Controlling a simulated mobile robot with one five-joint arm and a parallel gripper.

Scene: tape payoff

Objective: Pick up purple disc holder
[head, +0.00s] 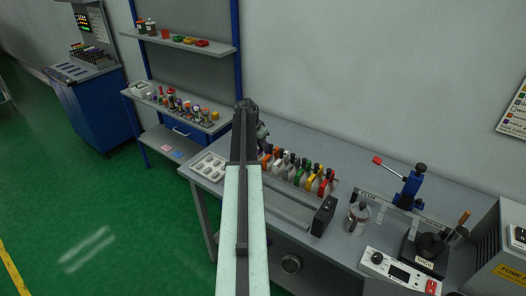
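A row of small holders with coloured discs (319,179) stands in a rack on the grey workbench (345,161). Orange, red, green and yellow show there. No purple disc holder can be clearly made out in this row; my arm covers its left end. More small coloured items (188,107) stand on the left bench, some dark or purplish, too small to identify. My arm reaches forward from the bottom middle over the workbench. My gripper (262,134) is at its far end, close to the left end of the row. It is small and dark, and its fingers cannot be made out.
A white tray with recesses (208,166) lies left of my arm. A metal canister (357,218), a blue lever press (411,186) and a soldering station (400,272) stand to the right. A shelf (176,42) is at the back left. The green floor (90,190) at left is clear.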

